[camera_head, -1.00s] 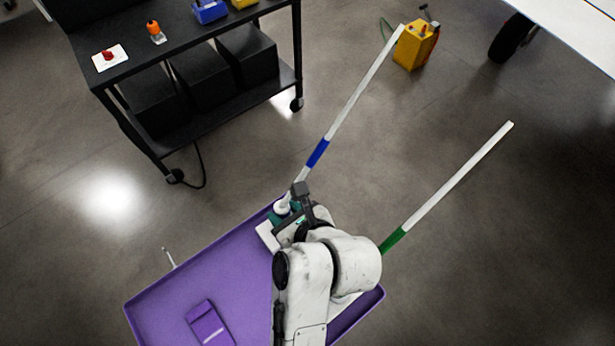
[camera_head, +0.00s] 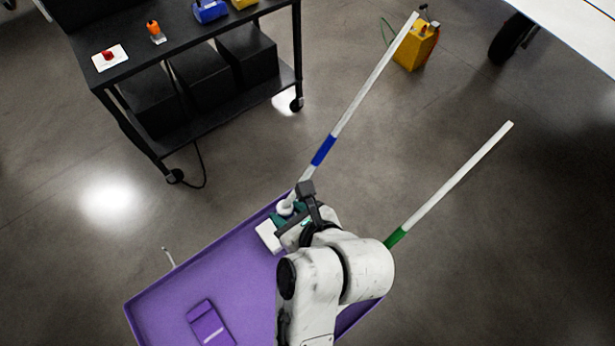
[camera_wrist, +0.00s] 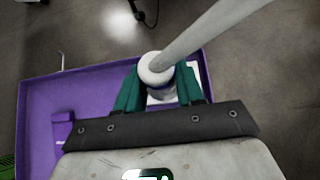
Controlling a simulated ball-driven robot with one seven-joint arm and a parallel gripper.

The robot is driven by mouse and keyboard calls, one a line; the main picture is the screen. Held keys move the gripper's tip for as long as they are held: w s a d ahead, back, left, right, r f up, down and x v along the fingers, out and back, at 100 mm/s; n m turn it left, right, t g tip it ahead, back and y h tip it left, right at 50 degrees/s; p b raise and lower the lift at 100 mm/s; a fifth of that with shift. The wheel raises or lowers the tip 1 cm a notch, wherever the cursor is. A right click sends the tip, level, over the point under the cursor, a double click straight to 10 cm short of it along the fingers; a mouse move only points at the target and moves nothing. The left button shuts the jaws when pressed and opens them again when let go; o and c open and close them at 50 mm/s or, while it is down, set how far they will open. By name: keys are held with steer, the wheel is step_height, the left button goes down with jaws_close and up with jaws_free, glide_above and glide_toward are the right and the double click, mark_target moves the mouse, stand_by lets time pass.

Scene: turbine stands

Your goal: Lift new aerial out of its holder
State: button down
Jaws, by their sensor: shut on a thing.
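A long white aerial with a blue band (camera_head: 323,150) leans up to the right from the tray's far edge. My gripper (camera_head: 288,212) is shut on its lower end. In the wrist view my gripper's green fingers (camera_wrist: 160,88) stand on both sides of the aerial's round white base (camera_wrist: 156,68). A white block (camera_head: 268,237), perhaps the holder, is on the tray beside the gripper. I cannot tell whether the base is clear of it. A second white aerial with a green band (camera_head: 455,182) stands at the right, its foot hidden behind my arm.
The purple tray (camera_head: 235,265) holds a purple piece (camera_head: 209,324) near its front. A black cart (camera_head: 125,80) with bins stands at the back left. A yellow box (camera_head: 412,50) stands on the floor near the blue-banded aerial's tip. Floor between the aerials is clear.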

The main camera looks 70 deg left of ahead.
steer(key=w+d, duration=0.2)
steer(key=d, duration=0.4)
steer(key=shift+d, duration=0.15)
stand_by(0.3)
steer(key=shift+s, duration=0.1)
